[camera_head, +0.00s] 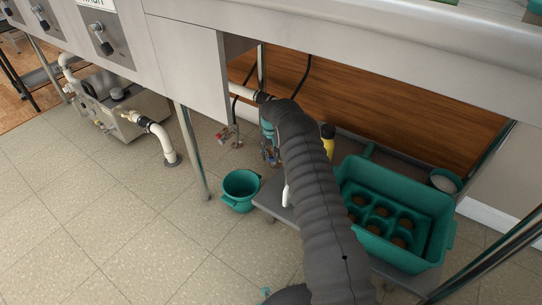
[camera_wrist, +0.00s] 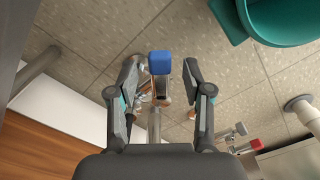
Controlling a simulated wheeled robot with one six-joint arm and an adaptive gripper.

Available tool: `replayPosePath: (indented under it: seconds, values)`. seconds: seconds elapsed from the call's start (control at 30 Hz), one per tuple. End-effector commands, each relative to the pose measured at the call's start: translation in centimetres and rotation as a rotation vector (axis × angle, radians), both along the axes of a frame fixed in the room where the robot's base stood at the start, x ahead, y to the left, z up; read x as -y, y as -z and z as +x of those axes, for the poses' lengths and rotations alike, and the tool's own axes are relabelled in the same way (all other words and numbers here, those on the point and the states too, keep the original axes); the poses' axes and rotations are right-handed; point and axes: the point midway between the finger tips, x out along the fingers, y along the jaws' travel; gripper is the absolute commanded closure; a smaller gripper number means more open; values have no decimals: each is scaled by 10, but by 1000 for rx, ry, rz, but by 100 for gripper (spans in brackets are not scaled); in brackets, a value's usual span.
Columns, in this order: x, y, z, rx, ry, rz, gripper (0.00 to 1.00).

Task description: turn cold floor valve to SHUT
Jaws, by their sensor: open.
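The cold floor valve, with a blue-ended handle (camera_wrist: 160,62), shows in the wrist view between the two fingers of my gripper (camera_wrist: 161,78). The fingers are open, one on each side of the handle, with a gap visible on both sides. Its metal stem and fittings run down toward the gripper's base. I cannot read any SHUT mark or tell the valve's setting.
A red-handled valve (camera_wrist: 248,147) stands close to the right in the wrist view. A green bucket (camera_head: 240,188) sits on the floor nearby. A green crate (camera_head: 440,232) stands on a low shelf at right. The steel counter (camera_head: 350,45) overhangs the space.

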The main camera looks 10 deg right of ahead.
Motion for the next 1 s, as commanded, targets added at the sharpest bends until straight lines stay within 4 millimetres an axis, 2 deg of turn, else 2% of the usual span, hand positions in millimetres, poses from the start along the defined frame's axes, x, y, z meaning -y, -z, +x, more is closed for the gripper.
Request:
replayPosePath:
  seconds: [0.37,0.57,0.6,1.0]
  values:
    - [0,5,0,0,0,0,50]
    - [0,5,0,0,0,0,98]
    - [0,5,0,0,0,0,100]
    - [3,7,1,1,-60,0,100]
